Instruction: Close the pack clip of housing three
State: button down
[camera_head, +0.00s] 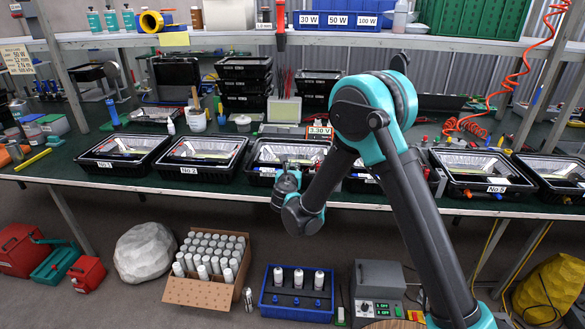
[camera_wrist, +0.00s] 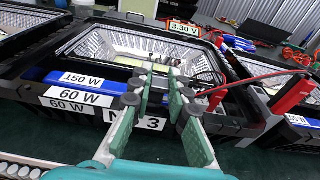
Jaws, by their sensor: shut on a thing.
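Housing three (camera_head: 257,171) is an open black tray-like housing with a bright reflector, near the middle of the bench. In the wrist view, its black front wall (camera_wrist: 228,126) carries a number label (camera_wrist: 152,124) partly covered by my fingers. In the head view my arm hides the fingertips.
Housing No 2 (camera_head: 170,168) stands close on the left, and No 5 (camera_head: 455,180) is farther right. A display reading 3.30 V (camera_wrist: 184,29) stands behind. A red-handled part with a cable (camera_wrist: 292,95) lies close on the right. The shelf (camera_head: 220,40) overhangs the bench.

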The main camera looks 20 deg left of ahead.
jog(key=g, duration=0.1)
jog(key=w+g, duration=0.1)
jog(key=shift+w+a+r+g+h, duration=0.1)
jog(key=shift+w+r+g+h, duration=0.05)
jog(key=shift+g+h, duration=0.2)
jog(key=g, duration=0.1)
jog(key=w+g, duration=0.1)
jog(key=g, duration=0.1)
jog(key=w+g+h, duration=0.1)
jog(key=shift+a+f, duration=0.25)
jog(key=g, duration=0.1)
jog(key=w+g, duration=0.1)
jog(key=g, duration=0.1)
jog(key=shift+w+a+f+g+h, duration=0.15)
jog(key=shift+a+f+g+h, duration=0.1)
jog(key=shift+f, duration=0.15)
jog(key=shift+w+f+g, duration=0.25)
jog(key=shift+f+g, duration=0.1)
jog(key=shift+g, duration=0.65)
jog(key=shift+h, duration=0.3)
jog(key=c, duration=1.4)
grip_release()
jog(key=shift+f, duration=0.1)
jog(key=shift+c, duration=0.2)
